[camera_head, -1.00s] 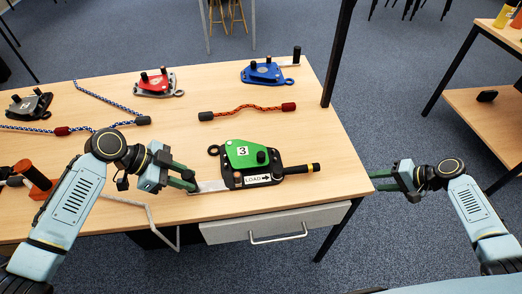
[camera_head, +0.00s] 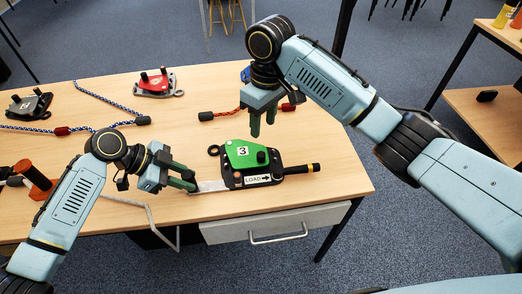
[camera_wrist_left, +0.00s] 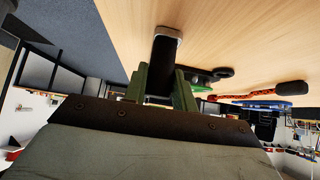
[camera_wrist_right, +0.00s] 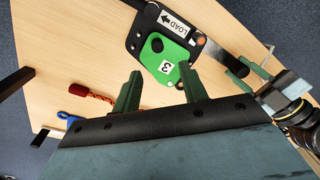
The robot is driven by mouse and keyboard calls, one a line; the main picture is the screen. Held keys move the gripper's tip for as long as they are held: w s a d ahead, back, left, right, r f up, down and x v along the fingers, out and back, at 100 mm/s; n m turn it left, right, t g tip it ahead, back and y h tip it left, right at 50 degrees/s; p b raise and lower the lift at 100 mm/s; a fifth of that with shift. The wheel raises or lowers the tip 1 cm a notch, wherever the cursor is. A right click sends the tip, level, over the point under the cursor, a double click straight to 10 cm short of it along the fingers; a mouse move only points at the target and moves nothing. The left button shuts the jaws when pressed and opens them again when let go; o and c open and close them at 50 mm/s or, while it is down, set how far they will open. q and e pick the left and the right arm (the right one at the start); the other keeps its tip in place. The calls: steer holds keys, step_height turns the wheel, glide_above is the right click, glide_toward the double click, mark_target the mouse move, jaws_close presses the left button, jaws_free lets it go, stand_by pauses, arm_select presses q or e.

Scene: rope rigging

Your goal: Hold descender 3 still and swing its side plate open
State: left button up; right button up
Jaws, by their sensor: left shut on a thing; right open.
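Descender 3 (camera_head: 283,178) lies on the table, a black base plate with a white LOAD label and a black-and-yellow handle. Its green side plate (camera_head: 238,153), marked 3, covers the upper left part of the base; a black knob (camera_head: 262,157) stands up at its right. A pale metal strip (camera_head: 214,186) runs left from the base to my left gripper (camera_head: 191,183). That gripper is shut on a black post (camera_wrist_left: 164,55). My right gripper (camera_head: 262,127) is open and empty, pointing down above the green plate's far edge. The plate shows beyond its fingers in the right wrist view (camera_wrist_right: 178,55).
A red descender (camera_head: 155,86) and a grey one (camera_head: 30,105) lie farther left. A blue descender (camera_head: 245,74) is mostly hidden behind my right arm. A red rope (camera_head: 226,113) lies behind descender 3. A drawer (camera_head: 275,221) is under the table's front edge. The table's right end is clear.

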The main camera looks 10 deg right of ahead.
mark_target(261, 154)
steer(key=shift+h, duration=0.4)
steer(key=f, duration=1.1)
steer(key=shift+a+f, duration=0.1)
steer(key=shift+a, duration=0.15)
jaws_close()
